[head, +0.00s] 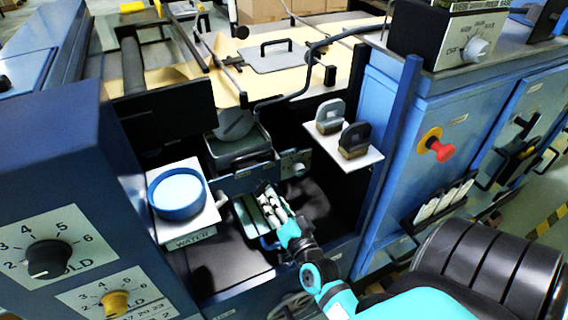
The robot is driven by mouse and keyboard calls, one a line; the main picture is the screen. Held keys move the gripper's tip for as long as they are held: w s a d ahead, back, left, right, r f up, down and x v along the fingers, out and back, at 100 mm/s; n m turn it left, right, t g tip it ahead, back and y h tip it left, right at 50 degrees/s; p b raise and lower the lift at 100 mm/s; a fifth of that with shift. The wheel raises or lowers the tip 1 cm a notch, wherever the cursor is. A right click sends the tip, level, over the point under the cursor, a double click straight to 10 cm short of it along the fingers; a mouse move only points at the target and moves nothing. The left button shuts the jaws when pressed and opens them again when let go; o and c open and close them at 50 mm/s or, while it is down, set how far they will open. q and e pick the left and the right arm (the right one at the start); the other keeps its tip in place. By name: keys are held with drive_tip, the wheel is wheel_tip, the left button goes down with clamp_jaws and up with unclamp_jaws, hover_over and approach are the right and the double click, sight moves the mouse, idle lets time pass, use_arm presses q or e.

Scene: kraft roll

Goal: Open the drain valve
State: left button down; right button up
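A grey tray-like tank (238,158) sits in the open bay of the blue machine. A small grey fitting (299,168) on the front panel at its right end may be the drain valve. It is too small to tell its position. My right gripper (268,200) is inside the bay, below and left of the fitting and apart from it in the picture. Its fingers point up and left; their gap is not clear. A pale slatted item (250,222) is just behind or beside the fingers, and I cannot tell whether they touch. My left gripper is out of view.
A blue round container (178,192) stands on a white shelf labelled WATER at the left. A blue post (392,150) and a red button (441,150) are right of the bay.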

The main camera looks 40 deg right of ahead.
drive_tip(key=v, duration=0.5)
drive_tip(key=shift+s, duration=0.3)
